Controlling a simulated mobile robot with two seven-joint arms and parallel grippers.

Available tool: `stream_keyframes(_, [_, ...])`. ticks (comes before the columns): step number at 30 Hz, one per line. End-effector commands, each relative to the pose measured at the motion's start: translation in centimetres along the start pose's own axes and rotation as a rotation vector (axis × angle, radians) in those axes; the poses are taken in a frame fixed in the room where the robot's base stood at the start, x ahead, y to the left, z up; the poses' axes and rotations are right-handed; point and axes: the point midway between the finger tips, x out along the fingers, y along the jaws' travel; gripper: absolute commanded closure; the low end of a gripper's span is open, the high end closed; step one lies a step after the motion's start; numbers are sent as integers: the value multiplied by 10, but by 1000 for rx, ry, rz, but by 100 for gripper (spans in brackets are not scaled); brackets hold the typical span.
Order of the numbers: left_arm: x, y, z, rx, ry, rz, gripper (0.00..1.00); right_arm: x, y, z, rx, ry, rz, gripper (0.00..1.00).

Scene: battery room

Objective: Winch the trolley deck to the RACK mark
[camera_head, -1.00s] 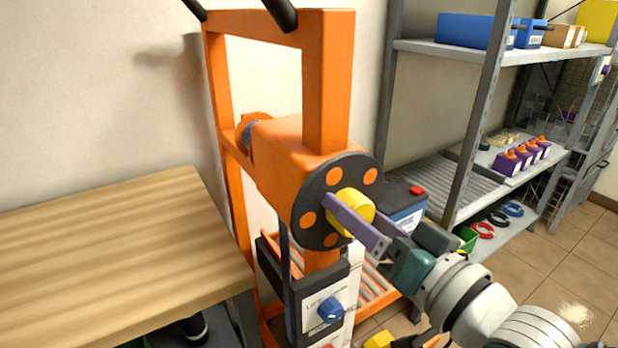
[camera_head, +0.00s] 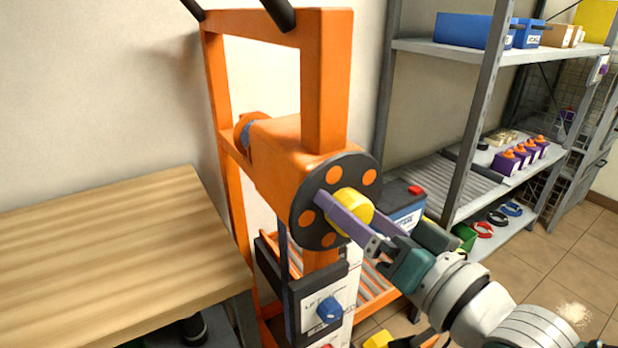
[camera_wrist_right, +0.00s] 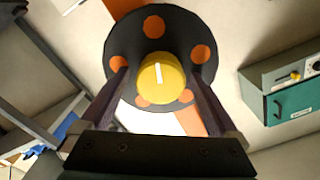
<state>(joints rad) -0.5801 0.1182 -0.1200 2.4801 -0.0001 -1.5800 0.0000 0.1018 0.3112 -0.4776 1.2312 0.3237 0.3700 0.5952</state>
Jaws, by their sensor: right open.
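The orange trolley (camera_head: 327,85) stands upright beside the wooden table. Its winch has a black disc with orange dots (camera_head: 311,233) and a yellow hub knob (camera_head: 352,206) at its centre; the knob also shows in the wrist view (camera_wrist_right: 161,78), with a white line on its face. My right gripper (camera_head: 343,212) is open, its purple fingers on either side of the knob; in the wrist view the fingers (camera_wrist_right: 163,84) stand apart from it with gaps on both sides. A blue rotary knob (camera_head: 329,309) sits on a panel lower on the trolley. The RACK mark cannot be made out. My left gripper is not in view.
The wooden table (camera_head: 100,250) at left has a bare top. A dark battery with a red cap (camera_head: 403,207) is behind the winch. The grey shelving (camera_head: 470,175) at right holds blue bins (camera_head: 465,30) and purple items (camera_head: 518,157). Tiled floor (camera_head: 545,262) shows at right.

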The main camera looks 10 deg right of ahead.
Motion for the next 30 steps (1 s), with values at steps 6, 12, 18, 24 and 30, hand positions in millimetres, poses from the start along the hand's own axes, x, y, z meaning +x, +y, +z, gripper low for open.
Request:
stream_keyframes(6, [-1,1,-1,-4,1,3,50,-6,0,0,1,-1,0,4])
stream_keyframes(12, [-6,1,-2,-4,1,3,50,-40,0,0,1,-2,1,4])
stream_keyframes(18, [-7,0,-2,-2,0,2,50,-78,0,0,0,-3,0,4])
stream_keyframes(24, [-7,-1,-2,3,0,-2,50,-97,0,0,-1,-1,0,4])
stream_keyframes(30, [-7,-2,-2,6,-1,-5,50,-100,0,0,-1,1,-1,4])
